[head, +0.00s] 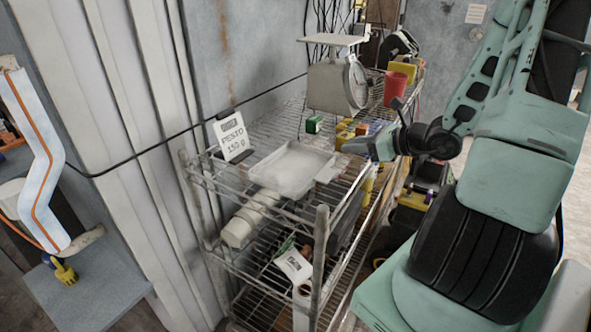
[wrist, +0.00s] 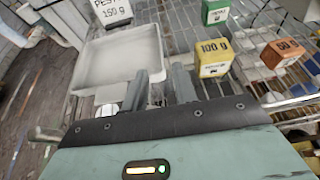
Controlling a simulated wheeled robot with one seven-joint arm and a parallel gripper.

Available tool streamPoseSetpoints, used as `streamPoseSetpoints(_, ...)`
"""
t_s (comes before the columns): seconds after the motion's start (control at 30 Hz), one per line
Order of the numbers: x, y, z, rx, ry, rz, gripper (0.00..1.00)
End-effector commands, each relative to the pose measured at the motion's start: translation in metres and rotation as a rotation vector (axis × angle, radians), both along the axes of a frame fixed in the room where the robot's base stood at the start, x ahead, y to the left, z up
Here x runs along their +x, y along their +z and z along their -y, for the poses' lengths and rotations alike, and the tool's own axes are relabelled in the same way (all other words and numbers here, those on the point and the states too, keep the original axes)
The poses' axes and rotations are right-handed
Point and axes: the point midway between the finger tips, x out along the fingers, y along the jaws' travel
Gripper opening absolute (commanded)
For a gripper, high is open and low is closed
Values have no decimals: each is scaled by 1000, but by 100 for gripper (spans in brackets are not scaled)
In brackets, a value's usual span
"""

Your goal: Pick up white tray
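The white tray (head: 291,168) is a shallow, empty rectangular dish lying on the top wire shelf of the rack in the head view. In the wrist view the tray (wrist: 122,62) lies at the left, just beyond the fingers. My gripper (head: 352,147) reaches in from the right above the shelf, on the right side of the tray. In the wrist view its two fingers (wrist: 160,84) are apart with a gap between them, and nothing shows in the gap. Whether a finger touches the tray's near right edge is unclear.
A PESTO 150 g sign (head: 232,137) stands at the shelf's left end. A scale (head: 338,80) and a red cup (head: 395,88) are further back. A yellow 100 g block (wrist: 214,58), a green block (wrist: 215,11) and an orange block (wrist: 284,52) sit right of the fingers.

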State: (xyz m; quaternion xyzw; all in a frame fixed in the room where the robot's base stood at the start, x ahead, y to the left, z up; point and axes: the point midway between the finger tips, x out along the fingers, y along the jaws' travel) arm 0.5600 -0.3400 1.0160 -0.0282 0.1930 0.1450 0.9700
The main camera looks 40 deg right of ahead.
Motion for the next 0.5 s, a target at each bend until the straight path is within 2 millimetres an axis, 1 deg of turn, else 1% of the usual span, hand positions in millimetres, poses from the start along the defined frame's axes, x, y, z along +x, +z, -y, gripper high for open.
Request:
streamPoseSetpoints(0.03,10,-4,-5,3,6,1,28)
streamPoseSetpoints(0.1,21,-9,-8,3,5,0,28)
streamPoseSetpoints(0.2,34,-14,-12,1,5,1,28)
streamPoseSetpoints(0.5,54,-24,-17,2,4,1,28)
